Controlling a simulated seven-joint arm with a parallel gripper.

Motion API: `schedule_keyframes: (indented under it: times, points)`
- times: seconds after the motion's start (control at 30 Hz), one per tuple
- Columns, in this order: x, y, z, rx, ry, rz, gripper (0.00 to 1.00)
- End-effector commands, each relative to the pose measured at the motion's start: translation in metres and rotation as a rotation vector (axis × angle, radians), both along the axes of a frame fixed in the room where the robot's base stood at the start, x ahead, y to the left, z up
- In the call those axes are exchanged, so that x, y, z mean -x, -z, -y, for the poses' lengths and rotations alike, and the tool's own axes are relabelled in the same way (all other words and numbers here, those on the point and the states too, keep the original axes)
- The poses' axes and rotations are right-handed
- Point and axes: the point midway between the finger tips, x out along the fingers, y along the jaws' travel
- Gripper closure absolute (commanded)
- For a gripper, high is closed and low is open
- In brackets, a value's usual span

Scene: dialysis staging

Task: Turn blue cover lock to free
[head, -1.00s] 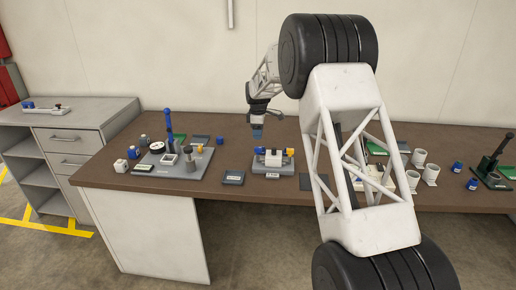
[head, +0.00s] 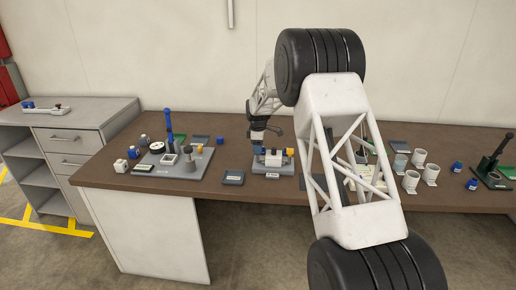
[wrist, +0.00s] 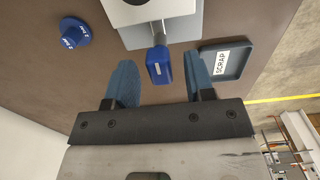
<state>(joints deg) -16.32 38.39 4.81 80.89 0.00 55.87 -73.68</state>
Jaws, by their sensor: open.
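The blue cover lock (wrist: 158,68) is a small blue handle with a pale label, on a metal shaft from a white block on a grey base. My gripper (wrist: 159,61) is open, with one blue finger on each side of the handle; gaps show between handle and fingers, and I cannot tell whether they are at the same height. In the head view, my gripper (head: 258,162) is low at the left end of the fixture (head: 274,171), hiding the blue lock there.
A dark tray labelled SCRAP (wrist: 236,58) lies beside the right finger; it also shows in the head view (head: 233,178). A loose blue knob (wrist: 75,33) stands on the table. A grey board with several parts (head: 150,171) lies left. White cups (head: 411,181) stand right.

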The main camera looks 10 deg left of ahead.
Motion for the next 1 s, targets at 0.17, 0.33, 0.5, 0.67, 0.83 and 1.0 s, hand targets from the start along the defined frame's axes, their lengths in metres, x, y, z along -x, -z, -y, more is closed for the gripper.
schedule_keyframes:
  times: [0.17, 0.33, 0.5, 0.67, 0.83, 1.0]
  points:
    - [0.0, 0.0029, 0.0, 0.0, 0.0, 0.0, 0.51]
    - [0.0, 0.003, 0.0001, 0.0, 0.0, 0.0, 0.51]
    - [0.0001, 0.003, 0.0, 0.0, 0.0, 0.0, 0.76]
    - [0.0001, 0.003, 0.0, 0.0, 0.0, 0.0, 1.0]
    - [0.0002, 0.0031, 0.0, 0.0, 0.004, 0.0, 1.0]
    - [0.0003, 0.0033, 0.0001, 0.0, 0.031, -0.001, 1.0]
